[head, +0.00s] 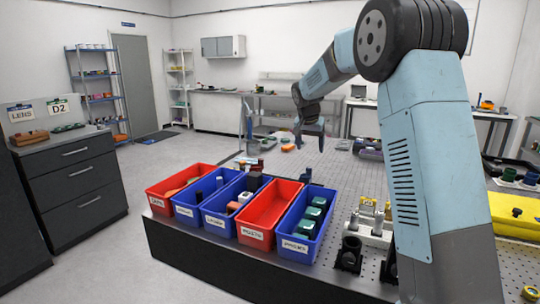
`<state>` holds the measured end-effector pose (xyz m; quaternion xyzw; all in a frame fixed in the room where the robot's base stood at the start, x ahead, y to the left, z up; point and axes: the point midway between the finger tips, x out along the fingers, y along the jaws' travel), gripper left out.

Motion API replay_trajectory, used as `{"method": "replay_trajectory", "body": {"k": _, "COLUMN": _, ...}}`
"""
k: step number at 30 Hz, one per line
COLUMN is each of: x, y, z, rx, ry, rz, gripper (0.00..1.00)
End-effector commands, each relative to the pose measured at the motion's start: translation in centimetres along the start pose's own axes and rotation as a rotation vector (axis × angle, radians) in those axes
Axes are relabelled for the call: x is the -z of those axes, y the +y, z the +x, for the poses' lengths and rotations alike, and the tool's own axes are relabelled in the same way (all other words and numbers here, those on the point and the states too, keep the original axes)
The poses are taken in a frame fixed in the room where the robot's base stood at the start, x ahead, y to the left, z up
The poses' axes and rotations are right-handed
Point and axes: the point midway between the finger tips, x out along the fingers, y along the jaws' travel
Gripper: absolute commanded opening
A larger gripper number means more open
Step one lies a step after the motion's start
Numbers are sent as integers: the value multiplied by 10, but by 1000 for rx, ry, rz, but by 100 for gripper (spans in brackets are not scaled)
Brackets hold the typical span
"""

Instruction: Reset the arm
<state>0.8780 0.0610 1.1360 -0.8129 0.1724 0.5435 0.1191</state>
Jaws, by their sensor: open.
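My gripper (310,136) is at the end of my pale blue arm, up in the middle of the head view. It points downward with its fingers apart and nothing shows between them. It hangs above the perforated optical table (345,170), behind the row of bins. My forearm and upper arm fill the right part of the view and hide some of the table.
A red bin (155,203), two blue bins, an empty-looking red bin (251,236) and a blue bin with green blocks (293,245) line the table's front left edge. Dark mounts (349,255) stand right of them. A drawer cabinet (72,183) stands left, with clear floor between.

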Motion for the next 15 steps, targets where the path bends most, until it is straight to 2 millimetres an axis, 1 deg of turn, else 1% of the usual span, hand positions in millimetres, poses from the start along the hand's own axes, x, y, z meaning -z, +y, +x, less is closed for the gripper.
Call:
{"method": "replay_trajectory", "body": {"k": 1, "x": -6, "y": 11, "z": -17, "rx": 8, "ry": 3, "rz": -7, "gripper": 77}}
{"method": "replay_trajectory", "body": {"k": 6, "x": -32, "y": 43, "z": -60, "rx": 29, "ry": 5, "rz": -45, "gripper": 77}}
{"method": "replay_trajectory", "body": {"k": 11, "x": -61, "y": 74, "z": -96, "rx": 48, "ry": 8, "rz": -81, "gripper": 77}}
{"method": "replay_trajectory", "body": {"k": 15, "x": -89, "y": 99, "z": -124, "rx": 66, "ry": 13, "rz": -114, "gripper": 77}}
